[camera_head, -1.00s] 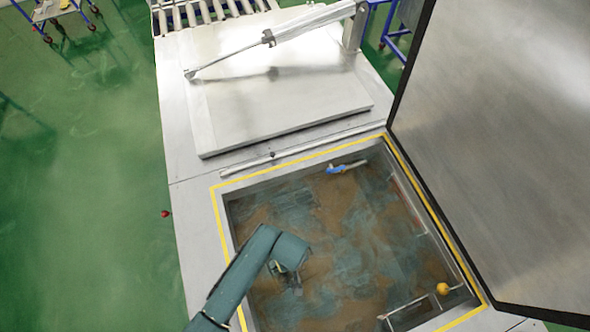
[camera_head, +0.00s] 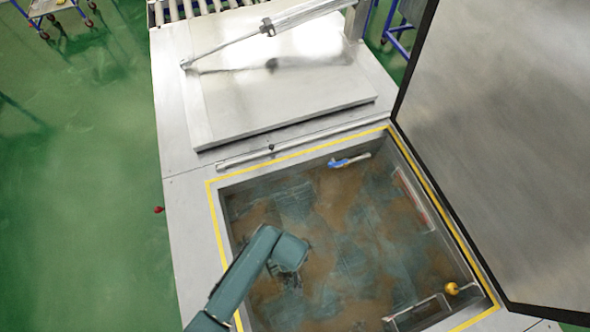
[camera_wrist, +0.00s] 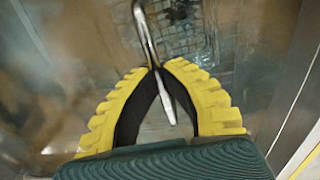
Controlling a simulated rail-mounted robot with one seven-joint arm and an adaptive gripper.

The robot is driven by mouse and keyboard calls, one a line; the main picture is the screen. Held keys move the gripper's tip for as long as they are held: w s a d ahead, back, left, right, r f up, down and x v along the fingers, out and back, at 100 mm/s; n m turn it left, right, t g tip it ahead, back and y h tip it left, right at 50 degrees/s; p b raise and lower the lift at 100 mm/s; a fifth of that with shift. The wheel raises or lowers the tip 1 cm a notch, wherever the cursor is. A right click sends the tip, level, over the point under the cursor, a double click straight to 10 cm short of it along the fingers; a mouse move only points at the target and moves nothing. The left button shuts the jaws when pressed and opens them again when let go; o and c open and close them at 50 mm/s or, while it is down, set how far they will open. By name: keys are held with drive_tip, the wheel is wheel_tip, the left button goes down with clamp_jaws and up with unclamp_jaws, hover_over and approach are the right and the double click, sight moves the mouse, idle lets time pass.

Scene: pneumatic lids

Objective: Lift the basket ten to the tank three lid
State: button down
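My gripper (camera_wrist: 160,72) has yellow ribbed fingers with dark inner pads. Its tips close around a thin bent metal rod (camera_wrist: 147,38), which looks like a basket handle. A blurred mesh, likely the basket (camera_wrist: 192,78), shows beneath in the murky water; no number is readable. In the head view my teal arm reaches over the open tank (camera_head: 212,230), its end low over the water, with the fingers hidden. One large metal lid (camera_head: 505,130) stands raised at the right. Another lid (camera_head: 290,95) lies flat behind the tank. I cannot tell which is tank three's.
A pneumatic cylinder (camera_head: 305,15) runs above the flat lid. A blue-handled object (camera_head: 340,163) is at the tank's far wall. A yellow-orange ball (camera_head: 452,289) and metal frame (camera_head: 415,312) are at its near right corner.

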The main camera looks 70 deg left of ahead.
drive_tip(key=shift+r, duration=0.1)
drive_tip(key=shift+r+p, duration=1.5)
drive_tip(key=shift+p, duration=0.45)
wheel_tip(320, 180, up, 6)
drive_tip(key=p, duration=0.6)
drive_tip(key=shift+f, duration=0.15)
wheel_tip(320, 180, up, 16)
drive_tip(key=shift+w+r, duration=0.15)
drive_tip(key=shift+r, duration=0.05)
idle(3.5)
